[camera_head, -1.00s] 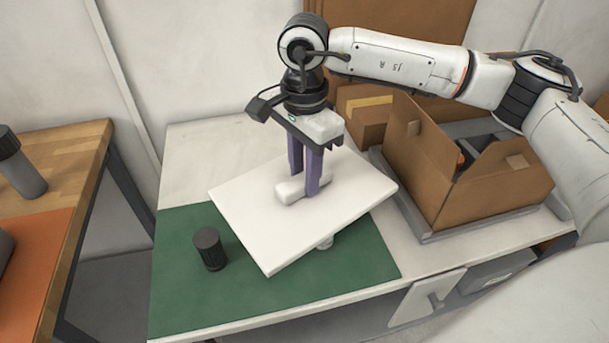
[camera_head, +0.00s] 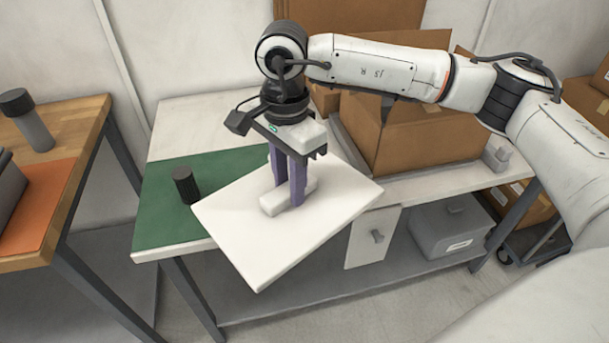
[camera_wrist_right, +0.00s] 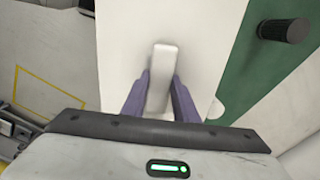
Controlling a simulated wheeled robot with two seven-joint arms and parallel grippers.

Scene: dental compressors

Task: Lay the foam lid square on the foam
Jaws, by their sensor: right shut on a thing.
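The foam lid is a white rectangular slab (camera_head: 325,215) with a raised block handle (camera_head: 275,203) on top. My right gripper (camera_head: 287,196) is shut on that handle, with its purple fingers on either side. The lid hangs in the air, turned askew to the table edge, and sticks out past the table's front. In the right wrist view the fingers (camera_wrist_right: 160,98) flank the handle, and the lid fills the middle. I cannot make out the foam itself in the head view. My left gripper is not in view.
A black knurled cylinder (camera_head: 186,185) stands on the green mat (camera_head: 160,220) left of the lid. An open cardboard box (camera_head: 425,135) stands at the table's back right. A wooden bench (camera_head: 70,140) with an orange mat (camera_head: 45,205) is at the left.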

